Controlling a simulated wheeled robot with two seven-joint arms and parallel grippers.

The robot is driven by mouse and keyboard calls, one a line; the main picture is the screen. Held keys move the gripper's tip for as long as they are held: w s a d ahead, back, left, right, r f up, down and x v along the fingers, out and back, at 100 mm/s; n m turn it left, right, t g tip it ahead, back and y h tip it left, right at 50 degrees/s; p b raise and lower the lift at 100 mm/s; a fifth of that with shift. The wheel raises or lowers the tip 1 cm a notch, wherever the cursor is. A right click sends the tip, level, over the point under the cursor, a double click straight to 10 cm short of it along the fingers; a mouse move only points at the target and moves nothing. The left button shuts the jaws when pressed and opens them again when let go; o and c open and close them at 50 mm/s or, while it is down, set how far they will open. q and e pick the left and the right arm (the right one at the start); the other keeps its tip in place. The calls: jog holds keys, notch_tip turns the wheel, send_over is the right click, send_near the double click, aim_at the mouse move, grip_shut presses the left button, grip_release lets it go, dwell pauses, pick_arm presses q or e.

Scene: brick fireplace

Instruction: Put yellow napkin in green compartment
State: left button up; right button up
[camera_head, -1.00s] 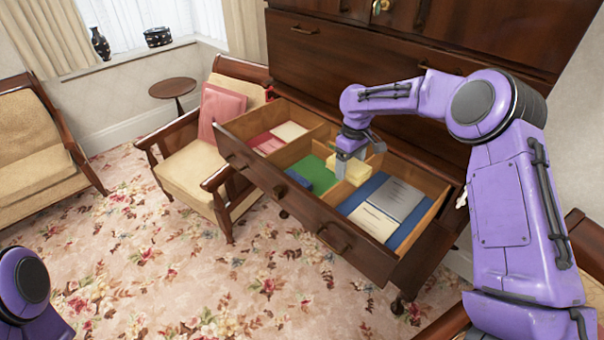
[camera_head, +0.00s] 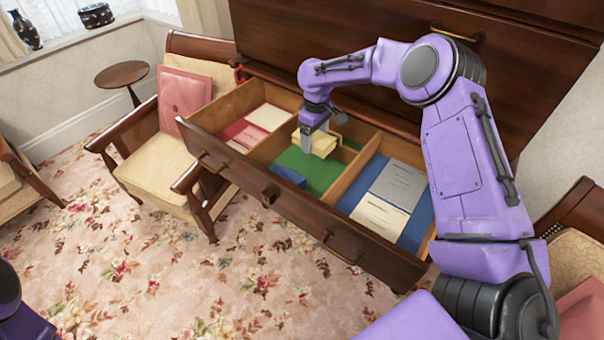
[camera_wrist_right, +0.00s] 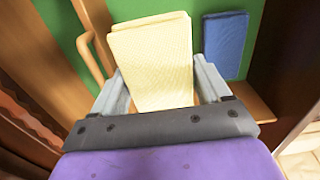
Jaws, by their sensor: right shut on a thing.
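The yellow napkin (camera_head: 316,142) is a folded block held in my right gripper (camera_head: 322,139), which is shut on it. It also shows between the two fingers in the right wrist view (camera_wrist_right: 152,62). The napkin is over the green-lined middle compartment (camera_head: 318,172) of the open drawer, towards its back. The green floor also shows in the right wrist view (camera_wrist_right: 75,30). I cannot tell whether the napkin touches the floor. A dark blue folded cloth (camera_head: 288,176) lies at the front of the green compartment. My left gripper is not in view.
The left compartment has a red lining with pale and red items (camera_head: 268,117). The right, blue-lined compartment holds a grey booklet (camera_head: 398,186) and a cream booklet (camera_head: 380,215). Wooden dividers (camera_head: 358,167) separate them. An armchair (camera_head: 160,145) stands left of the drawer.

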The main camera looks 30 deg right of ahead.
aim_at(314, 168)
notch_tip(314, 168, down, 9)
jog(key=shift+s+f+p, duration=0.1)
jog(key=shift+s+p, duration=0.05)
jog(key=shift+p, duration=1.05)
jog(key=shift+f, duration=0.35)
jog(key=shift+f, duration=0.15)
jog(key=o, duration=1)
jog(key=shift+r, duration=0.45)
notch_tip(314, 168, up, 12)
jog(key=shift+f+b, duration=0.25)
jog(key=shift+b, duration=0.8)
